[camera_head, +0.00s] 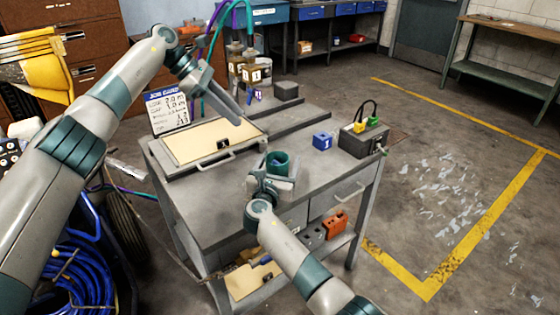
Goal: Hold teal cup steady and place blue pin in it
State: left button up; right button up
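The teal cup (272,157) stands upright near the right front part of the grey cart top (215,205). My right gripper (275,180) is around the cup from the near side, with a finger at each side of it. Something bluish shows inside the cup, too small to identify. A blue block marked 1 (322,141) sits on the cart to the right of the cup; I cannot make out a separate blue pin. My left gripper (222,97) is in the air above the clipboard, apart from the cup. Nothing clear shows between its fingers, and its opening is hard to judge.
A tan clipboard (195,140) lies on the cart's left side. A grey box with yellow and green connectors (362,142) stands at the right edge. Bottles marked 1 (254,75) and a small grey block (286,90) are behind. The cart's front left is clear.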

jog(key=shift+s, duration=0.15)
jog(key=v, duration=1.1)
jog(key=shift+s+a, duration=0.1)
jog(key=shift+s, duration=0.25)
jog(key=shift+f, duration=0.1)
